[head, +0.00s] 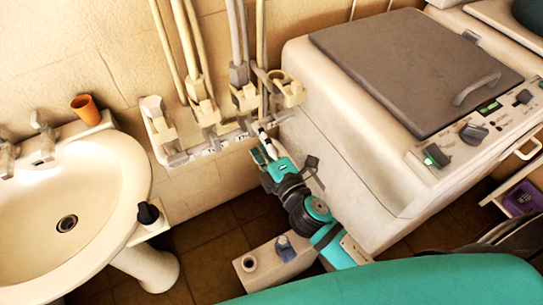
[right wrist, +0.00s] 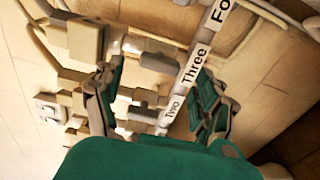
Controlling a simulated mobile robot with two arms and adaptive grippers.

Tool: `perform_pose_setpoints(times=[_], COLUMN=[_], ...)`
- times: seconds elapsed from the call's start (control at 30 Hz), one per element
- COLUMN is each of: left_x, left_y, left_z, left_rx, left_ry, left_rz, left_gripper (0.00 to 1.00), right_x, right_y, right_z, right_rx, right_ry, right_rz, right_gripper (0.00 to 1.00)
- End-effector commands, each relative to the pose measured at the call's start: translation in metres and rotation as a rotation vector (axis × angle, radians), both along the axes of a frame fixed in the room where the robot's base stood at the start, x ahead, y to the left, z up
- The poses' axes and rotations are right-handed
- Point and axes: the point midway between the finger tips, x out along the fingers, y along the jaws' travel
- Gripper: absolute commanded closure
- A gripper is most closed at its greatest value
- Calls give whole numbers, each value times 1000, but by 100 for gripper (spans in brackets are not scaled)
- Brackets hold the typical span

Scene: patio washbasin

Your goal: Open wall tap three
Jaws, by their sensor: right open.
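Several beige wall taps stand in a row along a labelled strip in the head view; the third from the left (head: 245,97) is taken as wall tap three. In the right wrist view, the label "Three" (right wrist: 195,66) lies between "Two" (right wrist: 173,106) and a cut-off "Fo". A grey tap part (right wrist: 158,62) sits beside "Three". My right gripper (head: 264,146) is open just below and in front of the third tap. Its fingers (right wrist: 155,88) appear on either side of the strip in the wrist view. Contact with the tap cannot be told. My left gripper is out of view.
A white washbasin (head: 105,150) with an orange cup (head: 85,107) stands at left. A large pale machine with a grey lid (head: 415,60) stands close at the right of the taps. Pipes (head: 190,50) run up the wall. A pale box (head: 262,270) stands below my arm.

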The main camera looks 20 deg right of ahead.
Motion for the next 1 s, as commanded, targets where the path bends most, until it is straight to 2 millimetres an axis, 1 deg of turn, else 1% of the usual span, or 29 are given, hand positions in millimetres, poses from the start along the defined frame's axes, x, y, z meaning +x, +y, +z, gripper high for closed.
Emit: perform_pose_setpoints(times=[0.03, 0.2, 0.3, 0.4, 0.57, 1.0], left_x=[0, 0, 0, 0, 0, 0], left_y=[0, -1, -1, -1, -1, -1], left_z=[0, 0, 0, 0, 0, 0], left_rx=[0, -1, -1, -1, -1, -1], left_ry=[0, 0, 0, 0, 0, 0], left_rz=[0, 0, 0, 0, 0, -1], left_gripper=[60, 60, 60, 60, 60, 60], right_x=[-13, -44, -57, -66, -71, -71], right_y=[-2, -9, -11, -13, -14, -14], right_z=[-1, 0, 0, 0, 1, 0], right_rx=[1, 1, 4, 2, 0, -1], right_ry=[5, 3, 3, 1, -1, -1], right_rz=[-1, -3, -2, -1, -1, 0], right_gripper=[27, 27, 27, 27, 27, 27])
